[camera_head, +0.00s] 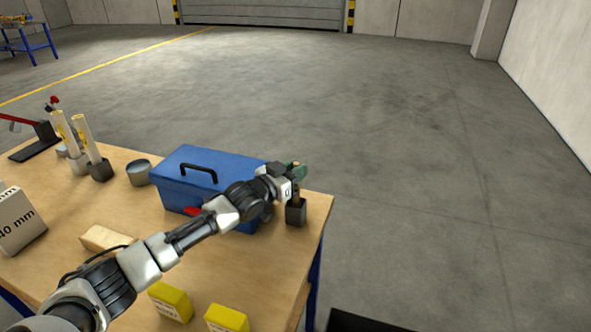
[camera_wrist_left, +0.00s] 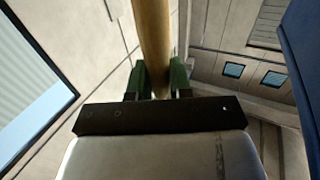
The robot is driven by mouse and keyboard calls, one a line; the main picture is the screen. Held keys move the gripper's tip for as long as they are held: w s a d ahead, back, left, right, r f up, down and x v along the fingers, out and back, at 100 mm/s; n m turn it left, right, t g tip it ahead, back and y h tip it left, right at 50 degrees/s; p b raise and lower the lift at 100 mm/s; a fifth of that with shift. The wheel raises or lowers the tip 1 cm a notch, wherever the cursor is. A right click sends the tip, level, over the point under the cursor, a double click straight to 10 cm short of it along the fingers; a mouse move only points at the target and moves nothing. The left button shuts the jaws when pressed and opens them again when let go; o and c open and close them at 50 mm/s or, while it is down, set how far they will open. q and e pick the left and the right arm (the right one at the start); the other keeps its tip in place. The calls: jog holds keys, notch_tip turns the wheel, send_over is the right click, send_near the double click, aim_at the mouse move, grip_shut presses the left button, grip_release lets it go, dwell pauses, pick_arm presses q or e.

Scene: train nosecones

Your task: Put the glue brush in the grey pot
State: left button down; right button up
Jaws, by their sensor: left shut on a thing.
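My left gripper (camera_head: 297,170), with green fingers, is above the table's right edge, just past the blue toolbox. In the left wrist view the gripper (camera_wrist_left: 160,82) is shut on a round wooden handle, the glue brush (camera_wrist_left: 155,35). In the head view a short brown length of the brush (camera_head: 296,190) shows upright under the fingers. A dark block (camera_head: 296,213) is directly below it; I cannot tell whether the brush stands in it or is clear of it. The grey pot (camera_head: 138,174) stands left of the toolbox. My right gripper is not in view.
The blue toolbox (camera_head: 180,165) with a black handle lies between the gripper and the pot. Two pale tubes (camera_head: 92,138) stand on bases farther left. A wooden block (camera_head: 105,238), yellow boxes (camera_head: 170,301) and a white box (camera_head: 18,222) are nearer. The table's front right is clear.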

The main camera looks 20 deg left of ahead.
pick_arm(q)
jog(key=shift+f, duration=0.2)
jog(key=c, duration=1)
grip_release()
jog(key=shift+r, duration=0.15)
jog(key=b+v, duration=0.1)
jog(key=v, duration=1.1)
jog(key=shift+b, duration=0.3)
